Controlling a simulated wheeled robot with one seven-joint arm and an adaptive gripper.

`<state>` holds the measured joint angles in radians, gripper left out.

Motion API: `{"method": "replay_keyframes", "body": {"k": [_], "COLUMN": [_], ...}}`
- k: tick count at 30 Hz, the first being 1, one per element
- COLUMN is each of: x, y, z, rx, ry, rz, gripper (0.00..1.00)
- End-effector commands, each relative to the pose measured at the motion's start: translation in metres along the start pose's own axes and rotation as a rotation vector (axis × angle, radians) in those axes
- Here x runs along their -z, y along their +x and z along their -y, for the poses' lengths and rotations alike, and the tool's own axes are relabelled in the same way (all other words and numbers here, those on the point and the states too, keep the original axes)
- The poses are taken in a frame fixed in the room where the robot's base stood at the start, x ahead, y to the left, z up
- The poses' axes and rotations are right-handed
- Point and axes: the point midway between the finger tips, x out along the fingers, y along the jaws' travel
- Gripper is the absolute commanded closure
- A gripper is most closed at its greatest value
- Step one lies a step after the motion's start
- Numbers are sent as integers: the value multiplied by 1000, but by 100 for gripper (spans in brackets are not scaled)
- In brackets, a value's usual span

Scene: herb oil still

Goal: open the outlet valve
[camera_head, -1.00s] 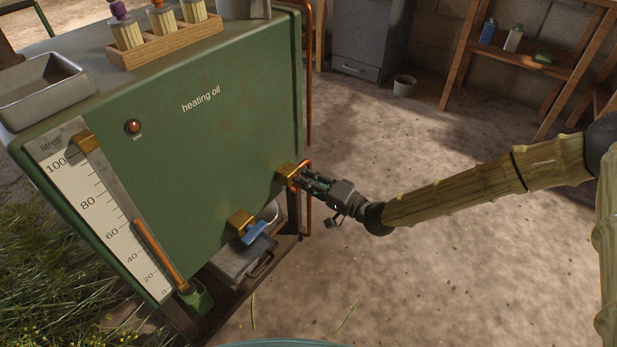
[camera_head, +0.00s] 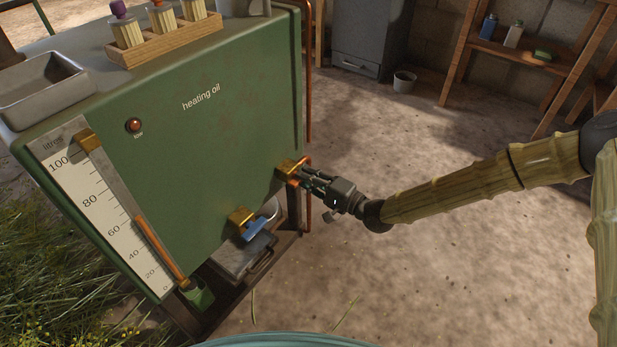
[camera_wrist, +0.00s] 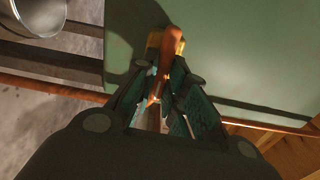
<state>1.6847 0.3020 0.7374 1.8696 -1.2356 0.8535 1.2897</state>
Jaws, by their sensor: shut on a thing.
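A brass valve (camera_head: 285,169) sits low on the right end of the green tank's front, with a copper-orange lever handle. My gripper (camera_head: 304,179) reaches it from the right, with its fingers at the handle. In the wrist view the orange handle (camera_wrist: 172,42) runs between the fingers of my gripper (camera_wrist: 165,95), which are shut on it. The brass body shows only in part behind the handle. A second brass valve (camera_head: 239,216) with a blue handle (camera_head: 256,230) is lower and to the left. No label tells which valve is the outlet.
The green tank (camera_head: 215,140) reads "heating oil" and bears a litre gauge (camera_head: 90,200) at left. A copper pipe (camera_head: 309,90) runs down its right edge. A metal pan (camera_head: 243,258) is under the blue-handled valve. Open floor lies to the right.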

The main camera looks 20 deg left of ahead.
Motion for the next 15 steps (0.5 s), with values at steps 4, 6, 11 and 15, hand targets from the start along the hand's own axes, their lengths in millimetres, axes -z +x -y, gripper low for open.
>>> {"method": "replay_keyframes", "body": {"k": [4,6,11,15], "x": [1,1,2,2], "y": [5,5,3,0], "z": [5,5,5,4], "rx": [8,8,8,6], "ry": [0,-1,-2,-2], "rz": [-1,-1,-3,-5], "gripper": [79,67,66,66]}}
